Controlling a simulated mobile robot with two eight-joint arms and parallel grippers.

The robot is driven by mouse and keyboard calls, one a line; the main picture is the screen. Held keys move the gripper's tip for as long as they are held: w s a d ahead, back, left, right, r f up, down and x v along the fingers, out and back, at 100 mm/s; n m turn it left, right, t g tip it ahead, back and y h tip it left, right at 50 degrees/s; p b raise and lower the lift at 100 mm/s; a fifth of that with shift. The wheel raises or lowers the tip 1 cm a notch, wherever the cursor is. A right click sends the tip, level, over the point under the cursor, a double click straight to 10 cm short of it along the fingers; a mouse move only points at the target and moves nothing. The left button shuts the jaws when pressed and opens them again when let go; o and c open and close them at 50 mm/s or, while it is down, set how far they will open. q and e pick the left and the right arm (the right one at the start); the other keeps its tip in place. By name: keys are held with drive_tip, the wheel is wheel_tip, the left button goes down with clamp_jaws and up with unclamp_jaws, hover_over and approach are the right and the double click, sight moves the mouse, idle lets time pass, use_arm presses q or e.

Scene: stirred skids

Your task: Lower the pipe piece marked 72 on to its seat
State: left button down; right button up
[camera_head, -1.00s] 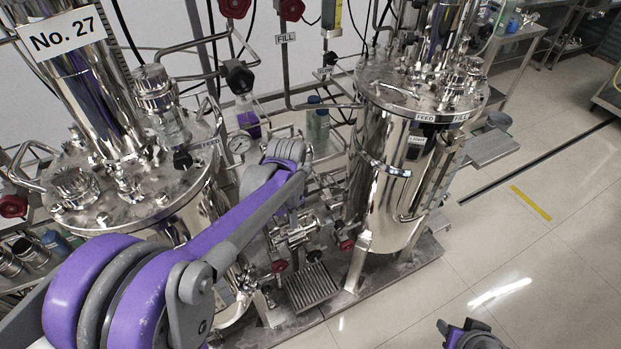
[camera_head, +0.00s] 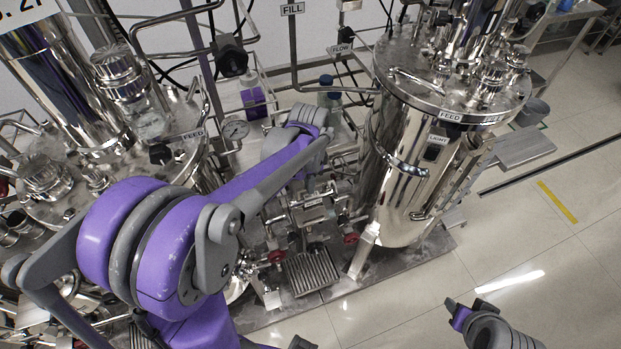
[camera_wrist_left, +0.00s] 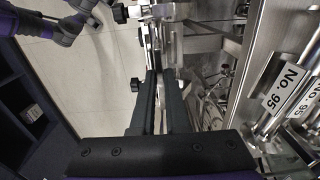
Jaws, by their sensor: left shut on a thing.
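My left arm reaches across the head view, its far end over the small pipe assembly (camera_head: 312,205) between the two steel vessels. In the left wrist view my left gripper (camera_wrist_left: 158,82) is shut on a narrow metal piece (camera_wrist_left: 154,45) at its dark fingertips. I cannot read a mark 72 on any piece, and the seat is not clear to see. Whether the held piece touches anything below cannot be told.
A large steel vessel (camera_head: 405,190) stands right of the arm, another (camera_head: 110,155) at left. In the wrist view a No. 95 label (camera_wrist_left: 287,88) is at right.

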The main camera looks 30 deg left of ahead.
use_arm(q)
drive_tip(key=shift+f, duration=0.65)
use_arm(e)
drive_tip(key=shift+s+f, duration=0.2)
drive_tip(key=shift+f, duration=0.15)
use_arm(q)
drive_tip(key=shift+w+d+b, duration=0.1)
drive_tip(key=shift+b, duration=0.2)
use_arm(e)
drive_tip(key=shift+f, duration=0.2)
use_arm(q)
drive_tip(key=shift+a, duration=0.25)
use_arm(e)
drive_tip(key=shift+f, duration=0.35)
use_arm(q)
drive_tip(key=shift+d+g+y+b, duration=0.1)
drive_tip(key=shift+g+y+b, duration=0.2)
drive_tip(key=shift+g+b, duration=0.1)
use_arm(e)
drive_tip(key=shift+s+f, duration=0.15)
drive_tip(key=shift+f, duration=0.05)
idle(0.5)
use_arm(q)
drive_tip(key=shift+f, duration=0.15)
use_arm(e)
drive_tip(key=shift+f, duration=0.15)
